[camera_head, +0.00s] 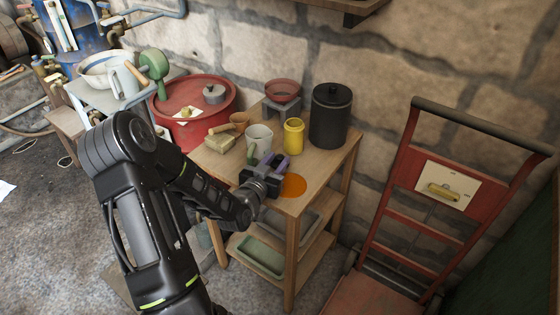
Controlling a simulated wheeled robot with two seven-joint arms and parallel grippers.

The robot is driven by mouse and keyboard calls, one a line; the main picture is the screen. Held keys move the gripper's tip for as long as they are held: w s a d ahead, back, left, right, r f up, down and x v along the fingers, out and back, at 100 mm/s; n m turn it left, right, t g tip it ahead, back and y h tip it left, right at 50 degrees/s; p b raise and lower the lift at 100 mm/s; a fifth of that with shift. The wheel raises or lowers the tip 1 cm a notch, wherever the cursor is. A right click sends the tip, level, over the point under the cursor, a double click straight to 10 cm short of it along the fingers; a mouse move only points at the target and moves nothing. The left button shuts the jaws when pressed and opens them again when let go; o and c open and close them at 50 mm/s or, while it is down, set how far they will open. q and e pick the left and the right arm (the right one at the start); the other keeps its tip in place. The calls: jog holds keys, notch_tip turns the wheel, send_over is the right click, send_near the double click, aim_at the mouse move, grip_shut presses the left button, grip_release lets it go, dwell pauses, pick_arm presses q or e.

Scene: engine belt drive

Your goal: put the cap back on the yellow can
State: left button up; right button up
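The yellow can (293,136) stands upright on the small wooden table (325,165), between a grey mug and a black canister. Its top looks open, with no cap on it that I can make out. I cannot pick out the cap for certain in this view. My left gripper (271,162) is low over the table's front part, just in front of the can and apart from it. Purple parts show at its fingertips; I cannot tell whether they are fingers or a held thing. My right gripper is out of view.
A grey mug (259,137), black canister (331,115), red bowl (283,91) on a stand and tan block (219,143) crowd the table. An orange disc (293,186) lies at the front. A red drum (205,95) stands left, a red hand truck (417,222) right.

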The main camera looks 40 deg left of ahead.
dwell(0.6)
pick_arm(q)
grip_shut()
